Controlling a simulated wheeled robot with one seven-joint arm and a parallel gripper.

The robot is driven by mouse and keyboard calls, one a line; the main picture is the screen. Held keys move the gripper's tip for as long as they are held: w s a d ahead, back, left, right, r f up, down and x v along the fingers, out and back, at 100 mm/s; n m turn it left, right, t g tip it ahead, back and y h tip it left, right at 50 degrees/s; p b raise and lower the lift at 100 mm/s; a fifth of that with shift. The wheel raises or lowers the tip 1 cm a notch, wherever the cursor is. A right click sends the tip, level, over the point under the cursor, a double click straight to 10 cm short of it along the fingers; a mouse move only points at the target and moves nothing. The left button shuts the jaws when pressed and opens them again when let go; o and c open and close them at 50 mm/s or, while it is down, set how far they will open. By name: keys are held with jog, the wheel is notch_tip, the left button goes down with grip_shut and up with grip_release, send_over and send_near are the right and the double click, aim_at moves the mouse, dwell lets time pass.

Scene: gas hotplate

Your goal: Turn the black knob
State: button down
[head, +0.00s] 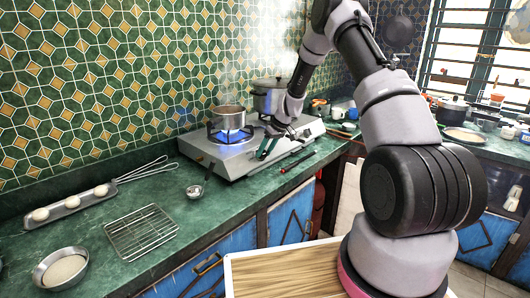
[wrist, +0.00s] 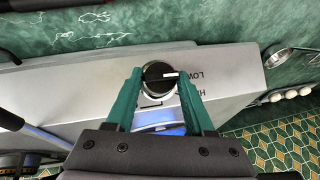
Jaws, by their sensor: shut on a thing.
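The black knob (wrist: 153,87) sits on the grey metal front of the gas hotplate (wrist: 225,72). In the wrist view its white mark points right, near printed letters that read partly as LOW. My gripper (wrist: 159,77) has its green fingers on either side of the knob, shut on it. In the head view my gripper (head: 266,149) is at the front of the hotplate (head: 222,160), and the knob cannot be made out there. A blue flame (head: 231,136) burns under a small pot (head: 229,118) on the near burner.
A larger lidded pot (head: 268,97) stands on the far burner. A ladle (head: 196,190) lies before the hotplate, and a red-and-black utensil (head: 298,161) lies to its right. A wire rack (head: 141,231) and a bowl (head: 61,269) stand at left on the green counter.

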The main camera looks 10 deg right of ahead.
jog(key=m+y, duration=0.2)
jog(key=m, duration=0.1)
jog(key=shift+w+d+f+g, duration=0.1)
jog(key=shift+d+f+g, duration=0.05)
jog(key=shift+d+g, duration=0.2)
jog(key=m+y, duration=0.3)
jog(key=shift+d+f, duration=0.15)
jog(key=m+y, duration=0.2)
jog(key=m+t, duration=0.1)
jog(key=m, duration=0.1)
jog(key=shift+d+f+y, duration=0.1)
jog(key=shift+f+y, duration=0.15)
jog(key=shift+y, duration=0.15)
jog(key=m, duration=0.1)
jog(key=m+t+y, duration=0.1)
jog(key=m, duration=0.2)
jog(key=shift+s+f+t+y, duration=0.15)
jog(key=shift+s+t+y, duration=0.1)
jog(key=shift+t+y, duration=0.15)
jog(key=shift+m, duration=0.3)
jog(key=shift+c, duration=1.5)
grip_release()
jog(key=v, duration=1)
jog(key=shift+d, duration=0.3)
jog(key=shift+s, duration=0.15)
